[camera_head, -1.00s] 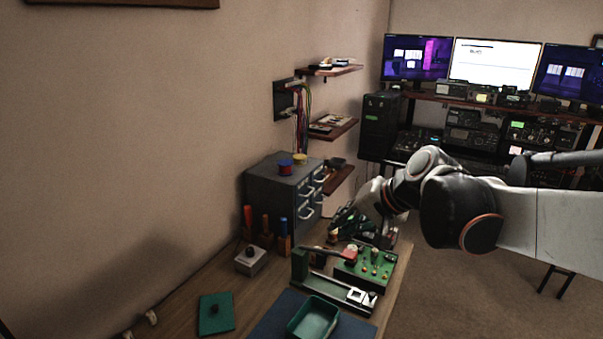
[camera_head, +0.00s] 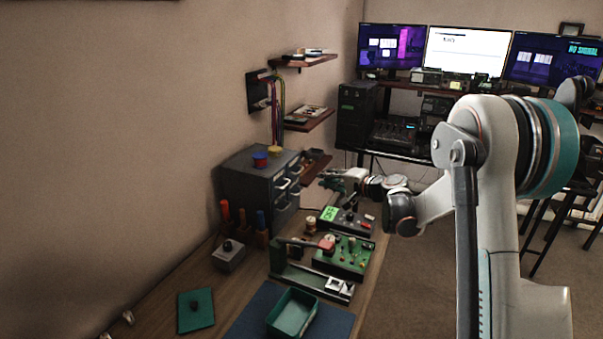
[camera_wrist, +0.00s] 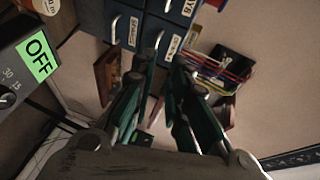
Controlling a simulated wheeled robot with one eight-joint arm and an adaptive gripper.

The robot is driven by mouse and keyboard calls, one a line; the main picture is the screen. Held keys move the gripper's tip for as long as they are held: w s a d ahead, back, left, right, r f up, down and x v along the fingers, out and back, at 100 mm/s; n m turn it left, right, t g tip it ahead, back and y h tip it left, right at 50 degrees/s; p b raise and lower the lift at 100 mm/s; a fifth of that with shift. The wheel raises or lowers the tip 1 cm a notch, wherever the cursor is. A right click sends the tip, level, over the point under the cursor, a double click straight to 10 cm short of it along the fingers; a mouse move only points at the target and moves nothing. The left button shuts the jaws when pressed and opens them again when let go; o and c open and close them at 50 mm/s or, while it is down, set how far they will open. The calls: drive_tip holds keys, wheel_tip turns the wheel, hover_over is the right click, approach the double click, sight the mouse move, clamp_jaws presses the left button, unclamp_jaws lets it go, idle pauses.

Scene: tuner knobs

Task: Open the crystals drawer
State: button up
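The grey drawer cabinet (camera_head: 247,184) stands on the bench against the wall, its drawer fronts with pale handles facing right. In the wrist view, blue drawer fronts (camera_wrist: 124,12) show at the top, with metal handles and white labels. The label print is too small to tell surely which is the crystals drawer. My gripper (camera_head: 328,180) is just right of the cabinet's front. In the wrist view its two green-padded fingers (camera_wrist: 165,70) are apart, with nothing seen between them. The fingertips are near a lower drawer's handle (camera_wrist: 158,39); I cannot tell whether they touch it.
A device with a green OFF display (camera_wrist: 38,58) is close on the wrist view's left. Wall shelves (camera_head: 310,122) hang behind the cabinet. A green circuit board (camera_head: 345,257), a green tray (camera_head: 293,312) and screwdrivers occupy the bench. Open floor lies right of the bench.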

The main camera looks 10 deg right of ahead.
sight(293, 166)
drive_tip(key=w+d+b+x, duration=0.1)
drive_tip(key=b+x, duration=0.3)
drive_tip(key=x, duration=1)
drive_tip(key=shift+d+f+t, duration=0.2)
drive_tip(key=shift+t, duration=0.1)
drive_tip(key=shift+w, duration=0.1)
